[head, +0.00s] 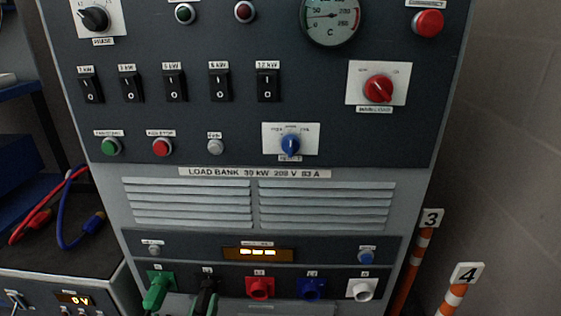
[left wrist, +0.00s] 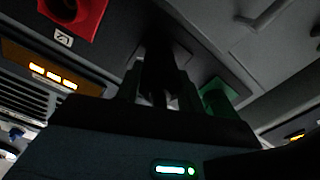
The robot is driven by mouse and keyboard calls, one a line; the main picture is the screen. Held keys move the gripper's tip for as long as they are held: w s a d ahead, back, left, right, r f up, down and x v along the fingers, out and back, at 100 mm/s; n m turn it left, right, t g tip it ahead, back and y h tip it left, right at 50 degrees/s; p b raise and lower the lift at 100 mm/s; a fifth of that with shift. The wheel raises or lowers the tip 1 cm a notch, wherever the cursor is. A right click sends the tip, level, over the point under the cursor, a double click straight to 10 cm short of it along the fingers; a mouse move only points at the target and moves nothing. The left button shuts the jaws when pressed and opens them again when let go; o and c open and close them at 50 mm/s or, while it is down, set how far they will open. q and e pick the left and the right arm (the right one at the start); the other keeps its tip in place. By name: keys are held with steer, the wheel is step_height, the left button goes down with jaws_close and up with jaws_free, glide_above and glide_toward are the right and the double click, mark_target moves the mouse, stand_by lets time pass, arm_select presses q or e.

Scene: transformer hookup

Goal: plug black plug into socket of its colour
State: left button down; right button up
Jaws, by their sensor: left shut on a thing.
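The black plug (left wrist: 158,75) is between the fingers of my left gripper (left wrist: 158,90), which is shut on it. In the head view my left gripper (head: 206,302) shows at the bottom edge, in front of the black socket (head: 207,283) and mostly covering it. The plug's front end points at the black socket's plate. It is too dark to tell whether the plug is seated or just in front. My right gripper is in neither view.
A green plug (head: 157,291) sits at the green socket, close left of my gripper. To the right are red (head: 259,287), blue (head: 311,289) and white (head: 362,290) sockets. Red and blue leads (head: 72,222) lie on a bench at left. Numbered striped posts (head: 456,290) stand at right.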

arm_select(q)
steer(key=shift+w+a+r, duration=0.15)
steer(key=shift+w+r, duration=0.15)
steer(key=shift+r, duration=0.05)
steer(key=m+p, duration=0.1)
steer(key=m, duration=0.3)
steer(key=shift+r, duration=0.1)
steer(key=m, duration=0.3)
steer(key=shift+a+p, duration=0.1)
steer(key=shift+p, duration=0.3)
steer(key=c, duration=0.8)
jaws_free()
steer(key=shift+s, duration=0.1)
steer(key=shift+s+f+p, duration=0.2)
steer(key=shift+s+p, duration=0.35)
steer(key=shift+s, duration=0.15)
steer(key=shift+s+f+p, duration=0.1)
steer(key=shift+s+p, duration=0.55)
steer(key=shift+s, duration=0.85)
steer(key=shift+s+f, duration=0.1)
steer(key=shift+s, duration=0.15)
